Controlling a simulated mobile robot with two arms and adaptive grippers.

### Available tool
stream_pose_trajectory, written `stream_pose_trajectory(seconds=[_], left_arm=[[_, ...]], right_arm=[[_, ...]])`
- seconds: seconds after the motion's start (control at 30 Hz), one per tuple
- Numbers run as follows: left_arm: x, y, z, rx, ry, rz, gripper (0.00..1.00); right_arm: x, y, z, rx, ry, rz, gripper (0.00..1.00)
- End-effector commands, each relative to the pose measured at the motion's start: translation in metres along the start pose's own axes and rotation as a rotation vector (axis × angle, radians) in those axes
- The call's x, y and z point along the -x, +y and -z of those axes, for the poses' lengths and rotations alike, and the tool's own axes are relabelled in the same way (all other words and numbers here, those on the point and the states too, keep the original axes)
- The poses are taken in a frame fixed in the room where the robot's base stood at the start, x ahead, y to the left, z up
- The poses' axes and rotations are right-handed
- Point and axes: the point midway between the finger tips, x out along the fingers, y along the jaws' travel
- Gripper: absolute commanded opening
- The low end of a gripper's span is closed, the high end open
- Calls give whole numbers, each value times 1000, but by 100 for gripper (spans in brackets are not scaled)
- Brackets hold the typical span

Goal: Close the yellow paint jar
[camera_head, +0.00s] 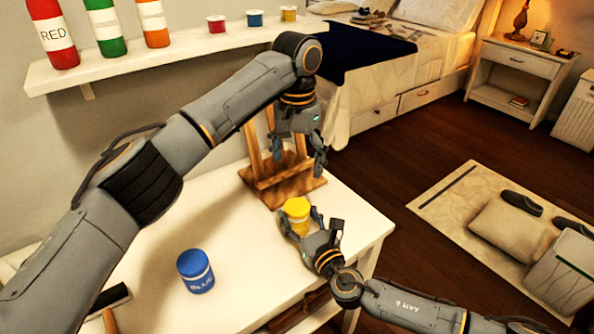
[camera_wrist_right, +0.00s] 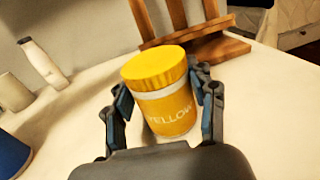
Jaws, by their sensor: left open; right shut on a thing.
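The yellow paint jar (camera_head: 297,209) stands upright near the table's far right corner. In the right wrist view its label reads YELLOW (camera_wrist_right: 168,112), and a yellow lid (camera_wrist_right: 154,67) sits on top, above a pale band. Whether the lid is fully tight cannot be told. My right gripper (camera_head: 299,224) is shut on the jar's body, one finger on each side; its fingers also show in the right wrist view (camera_wrist_right: 163,100). My left gripper (camera_head: 302,150) is open and empty, pointing down above and behind the jar, near the wooden stand.
A wooden easel-like stand (camera_head: 283,184) is close behind the jar. A blue paint jar (camera_head: 195,271) stands on the white table (camera_head: 238,230) to the left. A wall shelf (camera_head: 180,54) holds bottles and small jars. A white bottle (camera_wrist_right: 42,62) shows in the wrist view.

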Motion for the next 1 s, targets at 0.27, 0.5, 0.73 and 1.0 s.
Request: stream_pose_trajectory(seconds=[0.27, 0.5, 0.73, 1.0], left_arm=[[0, 0, 0, 0, -1, 0, 83], [0, 0, 0, 0, -1, 0, 83], [0, 0, 0, 0, -1, 0, 83], [0, 0, 0, 0, -1, 0, 83]], right_arm=[[0, 0, 0, 0, 0, 0, 60], [0, 0, 0, 0, 0, 0, 83], [1, 0, 0, 0, 0, 0, 83], [39, 0, 2, -1, 4, 0, 83]])
